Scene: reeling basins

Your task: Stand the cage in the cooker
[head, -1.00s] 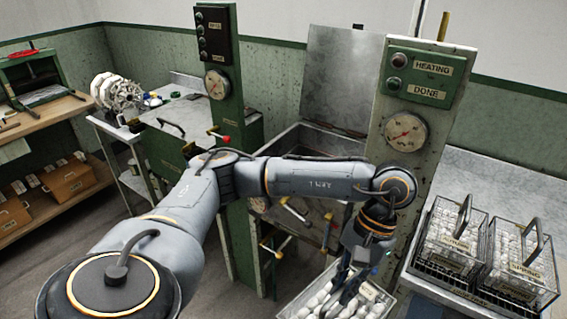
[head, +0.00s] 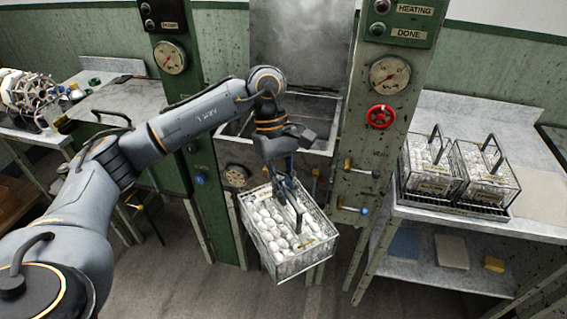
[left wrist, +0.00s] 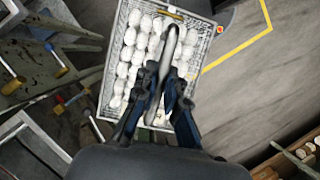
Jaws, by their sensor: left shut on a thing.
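A wire cage (head: 284,246) full of white cocoons hangs from my left gripper (head: 288,190) in the head view, slightly tilted, in front of the cooker. My left gripper is shut on the cage's dark handle. In the left wrist view the cage (left wrist: 118,62) hangs below the fingers (left wrist: 160,100), over the floor. The cooker is an open metal basin (head: 318,107) between two green posts, with its lid (head: 303,45) raised behind. My arm and gripper hide part of the basin's left side and front. My right gripper is out of view.
Two similar cages (head: 428,165) stand on a rack on the right-hand table (head: 520,135). A right post (head: 375,130) carries a gauge, a red wheel and HEATING and DONE lamps. Valves (head: 352,208) jut out below the basin. Floor in front is clear.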

